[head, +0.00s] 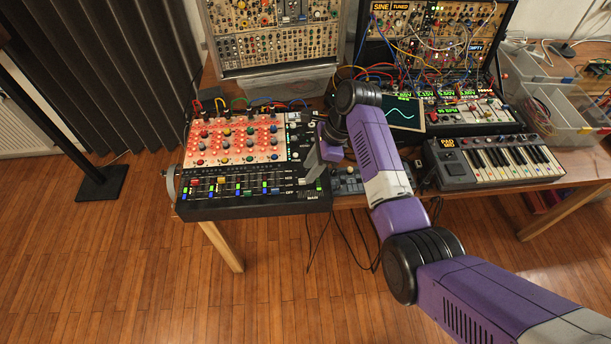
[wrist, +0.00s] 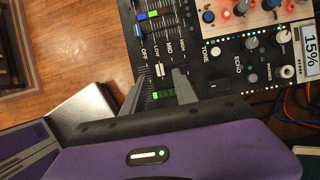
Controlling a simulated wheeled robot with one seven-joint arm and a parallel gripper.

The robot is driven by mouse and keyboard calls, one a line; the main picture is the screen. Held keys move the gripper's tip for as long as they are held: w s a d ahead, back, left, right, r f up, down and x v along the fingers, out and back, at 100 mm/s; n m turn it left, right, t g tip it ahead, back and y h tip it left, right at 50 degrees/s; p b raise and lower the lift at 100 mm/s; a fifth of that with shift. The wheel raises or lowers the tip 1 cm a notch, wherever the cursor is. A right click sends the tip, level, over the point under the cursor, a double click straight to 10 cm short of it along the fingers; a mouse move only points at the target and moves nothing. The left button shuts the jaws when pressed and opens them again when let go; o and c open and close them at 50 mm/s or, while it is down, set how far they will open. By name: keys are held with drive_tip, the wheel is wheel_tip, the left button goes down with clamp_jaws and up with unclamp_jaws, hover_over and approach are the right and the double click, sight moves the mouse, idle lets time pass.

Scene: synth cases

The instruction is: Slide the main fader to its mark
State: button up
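The main fader's pale cap (wrist: 160,70) shows in the wrist view on its slot at the edge of the black mixer (wrist: 195,45), beside the labels OFF, LOW, MID and HIGH. A green patch (wrist: 162,94) lies by the slot, nearer my palm. My gripper (wrist: 160,73) is open, with one grey finger on each side of the cap and a visible gap to each. Whether the fingertips reach down to cap height I cannot tell. In the head view my gripper (head: 315,172) is over the mixer's front right corner and hides part of the fader.
Other faders with coloured caps (head: 232,187) stand left of it, with knobs (head: 226,145) behind. A small screen (wrist: 309,50) reads 15%. A keyboard (head: 497,161), a wave display (head: 402,113) and patch cables (head: 405,62) are to the right. The floor in front is clear.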

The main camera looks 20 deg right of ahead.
sight(302, 182)
drive_tip(key=shift+x, duration=2.2)
drive_tip(key=shift+c, duration=0.2)
clamp_jaws()
